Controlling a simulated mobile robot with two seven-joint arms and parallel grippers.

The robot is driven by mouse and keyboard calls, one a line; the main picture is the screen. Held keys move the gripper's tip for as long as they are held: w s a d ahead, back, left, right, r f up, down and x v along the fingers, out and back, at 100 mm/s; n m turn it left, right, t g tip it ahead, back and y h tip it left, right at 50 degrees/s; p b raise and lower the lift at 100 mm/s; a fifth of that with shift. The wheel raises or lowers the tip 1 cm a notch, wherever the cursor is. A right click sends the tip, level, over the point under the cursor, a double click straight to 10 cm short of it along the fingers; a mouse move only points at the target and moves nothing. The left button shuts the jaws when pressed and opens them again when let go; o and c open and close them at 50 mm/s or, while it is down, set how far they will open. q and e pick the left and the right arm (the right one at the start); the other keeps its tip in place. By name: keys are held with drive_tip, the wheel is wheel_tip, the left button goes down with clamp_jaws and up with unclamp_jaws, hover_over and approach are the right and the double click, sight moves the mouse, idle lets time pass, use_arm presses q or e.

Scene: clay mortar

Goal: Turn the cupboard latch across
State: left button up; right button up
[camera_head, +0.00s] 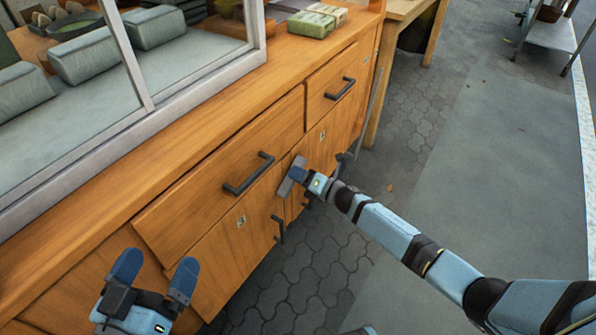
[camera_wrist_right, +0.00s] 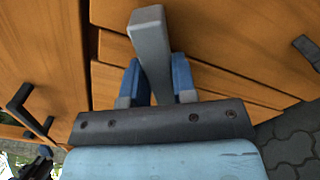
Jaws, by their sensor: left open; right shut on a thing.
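The cupboard latch (camera_head: 287,184) is a grey bar on the front of the wooden cupboard (camera_head: 214,258), below and between the two drawers. In the head view it slants from upper right to lower left. My right gripper (camera_head: 299,174) is shut on the latch and hides part of it. In the right wrist view the latch (camera_wrist_right: 150,40) stands nearly upright, tilted slightly, between the blue fingers of the right gripper (camera_wrist_right: 156,80). My left gripper (camera_head: 155,268) is open and empty at the lower left, in front of the cupboard.
Dark handles sit on the left drawer (camera_head: 249,174), the right drawer (camera_head: 340,88) and a cupboard door (camera_head: 280,229). The left drawer front stands slightly proud. Green boxes (camera_head: 311,24) lie on the cupboard top beside a window frame (camera_head: 205,90). Paved floor (camera_head: 420,120) is clear at right.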

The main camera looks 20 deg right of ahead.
use_arm(q)
drive_tip(key=shift+s+a+r+t+p, duration=0.1)
drive_tip(key=shift+r+t+p, duration=0.25)
drive_tip(key=shift+r+p, duration=0.5)
drive_tip(key=shift+s+a+r+t+p, duration=0.1)
drive_tip(key=shift+r+t+p, duration=0.3)
drive_tip(key=shift+r, duration=0.7)
use_arm(e)
drive_tip(key=shift+w+d+f+m, duration=0.1)
drive_tip(key=shift+f+m, duration=0.1)
drive_tip(key=shift+m, duration=1.4)
drive_tip(key=shift+f+m, duration=0.15)
drive_tip(key=shift+m, duration=1.45)
use_arm(q)
drive_tip(key=shift+r, duration=0.15)
use_arm(e)
drive_tip(key=o, duration=0.9)
